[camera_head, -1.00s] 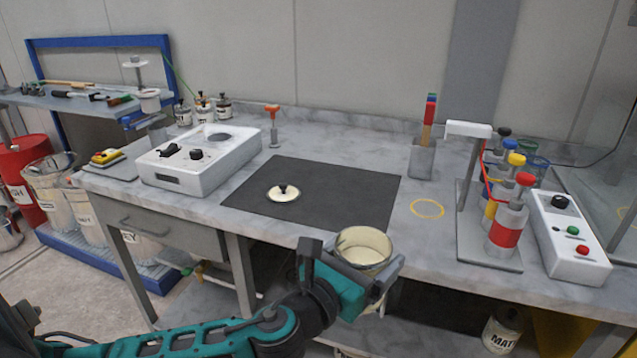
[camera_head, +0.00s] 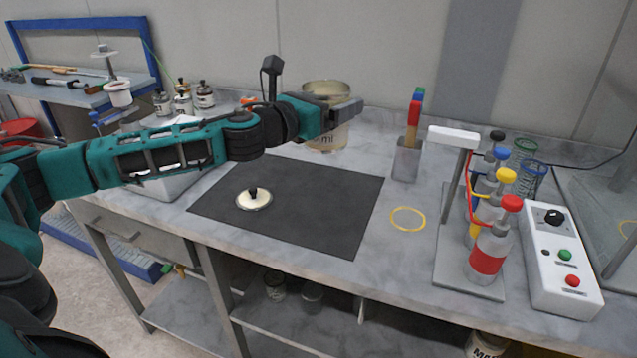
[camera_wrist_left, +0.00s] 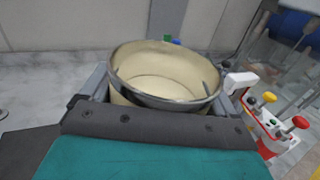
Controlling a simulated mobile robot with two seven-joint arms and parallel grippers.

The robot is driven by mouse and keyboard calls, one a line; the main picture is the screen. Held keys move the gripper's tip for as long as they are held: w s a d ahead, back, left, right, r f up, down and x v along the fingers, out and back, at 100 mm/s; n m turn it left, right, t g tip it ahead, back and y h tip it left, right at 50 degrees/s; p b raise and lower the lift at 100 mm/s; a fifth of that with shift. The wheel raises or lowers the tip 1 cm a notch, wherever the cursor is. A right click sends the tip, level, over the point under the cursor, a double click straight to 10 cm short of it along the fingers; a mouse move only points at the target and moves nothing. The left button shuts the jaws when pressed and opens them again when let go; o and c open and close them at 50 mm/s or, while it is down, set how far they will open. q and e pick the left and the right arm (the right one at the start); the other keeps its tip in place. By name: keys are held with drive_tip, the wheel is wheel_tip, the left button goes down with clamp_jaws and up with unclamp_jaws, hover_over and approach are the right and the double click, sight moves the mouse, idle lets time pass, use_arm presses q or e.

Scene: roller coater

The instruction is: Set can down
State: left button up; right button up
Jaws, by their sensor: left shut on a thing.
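My left gripper (camera_head: 338,104) is shut on an open can (camera_head: 326,137) with a metal rim and a cream inside. The gap between can and bench is hard to judge. The can (camera_wrist_left: 165,80) fills the middle of the left wrist view, between the fingers. A cream lid with a black knob (camera_head: 254,199) lies on the mat. A yellow ring mark (camera_head: 407,219) is on the bench, right of the mat. My right gripper is not in view.
A grey holder with coloured handles (camera_head: 407,158) stands right of the can. A stand with coloured-capped bottles (camera_head: 487,255) and a white control box (camera_head: 562,262) are at the right. Small cans (camera_head: 183,101) stand at the back left. Much of the mat is clear.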

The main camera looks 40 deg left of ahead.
use_arm(q)
drive_tip(key=shift+f+b, duration=3)
drive_tip(key=shift+f, duration=5.6)
drive_tip(key=shift+f, duration=0.2)
drive_tip(key=o, duration=1.1)
drive_tip(key=shift+o, duration=0.2)
